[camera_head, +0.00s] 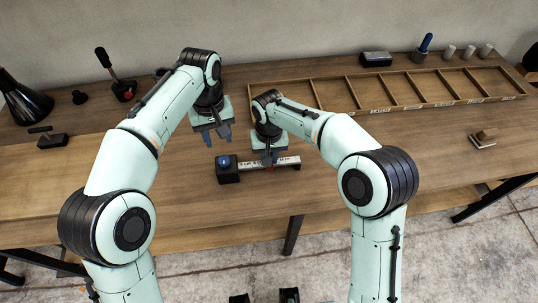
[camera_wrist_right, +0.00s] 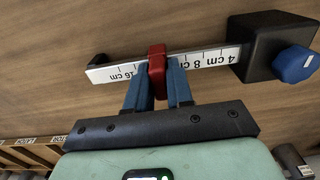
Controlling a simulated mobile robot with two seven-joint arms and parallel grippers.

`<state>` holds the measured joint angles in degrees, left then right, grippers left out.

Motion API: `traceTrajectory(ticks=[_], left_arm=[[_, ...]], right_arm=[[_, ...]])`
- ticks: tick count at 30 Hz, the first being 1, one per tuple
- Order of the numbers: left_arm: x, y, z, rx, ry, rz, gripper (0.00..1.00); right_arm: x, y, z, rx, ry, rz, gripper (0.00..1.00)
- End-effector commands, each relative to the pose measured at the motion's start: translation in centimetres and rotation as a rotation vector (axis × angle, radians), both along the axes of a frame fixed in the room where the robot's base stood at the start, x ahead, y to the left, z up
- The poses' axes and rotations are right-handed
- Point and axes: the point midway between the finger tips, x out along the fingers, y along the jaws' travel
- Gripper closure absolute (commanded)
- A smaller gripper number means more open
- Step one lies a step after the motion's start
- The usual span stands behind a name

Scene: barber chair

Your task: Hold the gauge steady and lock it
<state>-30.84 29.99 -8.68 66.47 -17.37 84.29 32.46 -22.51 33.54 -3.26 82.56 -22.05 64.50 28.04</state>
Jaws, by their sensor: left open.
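The gauge lies on the wooden bench: a black block (camera_head: 229,175) with a blue knob (camera_head: 224,161) at its left end and a white ruler (camera_head: 288,161) reaching right. In the right wrist view the ruler (camera_wrist_right: 215,58) shows centimetre marks, with the block (camera_wrist_right: 265,42) and knob (camera_wrist_right: 300,64) at the right. My right gripper (camera_wrist_right: 158,88) has its blue fingers closed on both sides of the red slider (camera_wrist_right: 157,62) on the ruler. My left gripper (camera_head: 217,137) is open and empty, above and just behind the knob, apart from it.
A long divided wooden tray (camera_head: 388,91) lies along the back. A black cone (camera_head: 24,100), a black-handled tool (camera_head: 122,88) and a small black block (camera_head: 52,140) are at the left. A small wooden-topped piece (camera_head: 483,138) is at the right. The bench front right is clear.

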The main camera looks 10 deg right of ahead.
Motion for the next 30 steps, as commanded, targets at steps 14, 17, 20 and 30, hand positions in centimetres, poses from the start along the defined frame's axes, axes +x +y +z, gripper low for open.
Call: traceTrajectory(ticks=[14, 17, 20, 30], left_arm=[[0.0, 0.0, 0.0, 0.0, 0.0, 0.0, 0.57], [0.0, 0.0, 0.0, 0.0, 0.0, 0.0, 0.57], [0.0, 0.0, 0.0, 0.0, 0.0, 0.0, 0.57], [0.0, 0.0, 0.0, 0.0, 0.0, 0.0, 0.57]], right_arm=[[0.0, 0.0, 0.1, 0.001, 0.0, 0.0, 0.49], [0.0, 0.0, 0.6, 0.001, -0.001, 0.0, 0.49], [0.1, 0.0, 1.9, 0.002, -0.004, -0.001, 0.49], [0.0, 0.1, 9.0, 0.003, -0.004, 0.001, 0.49]])
